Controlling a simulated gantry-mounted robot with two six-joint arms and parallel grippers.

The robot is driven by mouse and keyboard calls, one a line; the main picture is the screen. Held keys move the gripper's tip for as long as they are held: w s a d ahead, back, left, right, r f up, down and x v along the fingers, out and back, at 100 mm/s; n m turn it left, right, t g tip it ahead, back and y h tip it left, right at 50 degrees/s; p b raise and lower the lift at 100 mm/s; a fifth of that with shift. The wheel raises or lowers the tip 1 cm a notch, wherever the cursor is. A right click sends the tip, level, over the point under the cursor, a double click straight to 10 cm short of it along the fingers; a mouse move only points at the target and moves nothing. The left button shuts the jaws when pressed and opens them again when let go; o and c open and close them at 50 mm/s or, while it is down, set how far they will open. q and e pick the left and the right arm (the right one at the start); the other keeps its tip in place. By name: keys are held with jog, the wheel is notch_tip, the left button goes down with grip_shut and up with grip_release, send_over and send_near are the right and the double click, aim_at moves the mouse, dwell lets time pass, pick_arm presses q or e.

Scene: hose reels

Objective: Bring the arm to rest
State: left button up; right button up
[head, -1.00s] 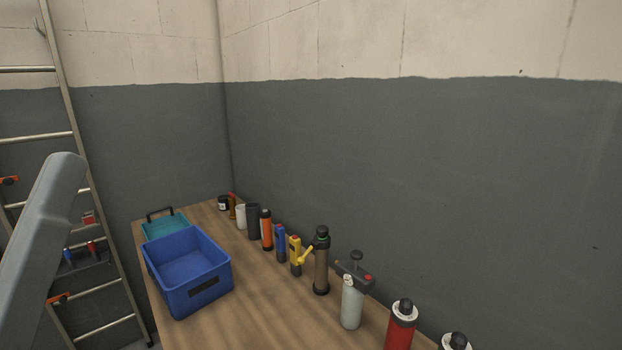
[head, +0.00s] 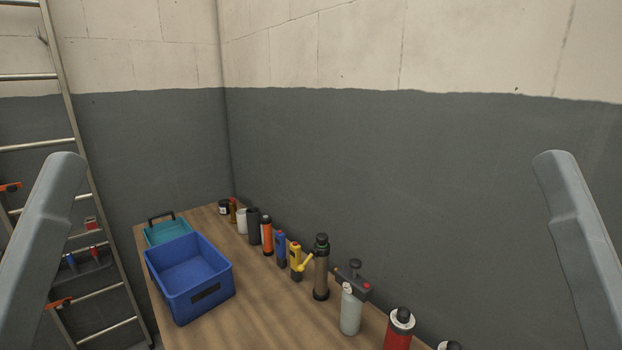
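My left arm link (head: 45,230) rises at the left edge of the head view. My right arm link (head: 580,235) rises at the right edge, roughly mirroring the left one. Neither gripper is in the picture, so I cannot see whether they are open or hold anything. Both visible links are in the air, apart from the bench and its objects in the picture.
A wooden bench (head: 245,318) runs along the grey wall. On it stand a blue bin (head: 203,295), a teal tote (head: 166,232) and a row of bottles and tools, including a grey sprayer (head: 351,310) and a red bottle (head: 399,330). A ladder (head: 72,150) leans at left.

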notch_tip(320, 180, up, 32)
jog(key=p, duration=2.8)
jog(key=shift+w+p, duration=0.15)
jog(key=shift+p, duration=0.25)
jog(key=shift+f, duration=0.15)
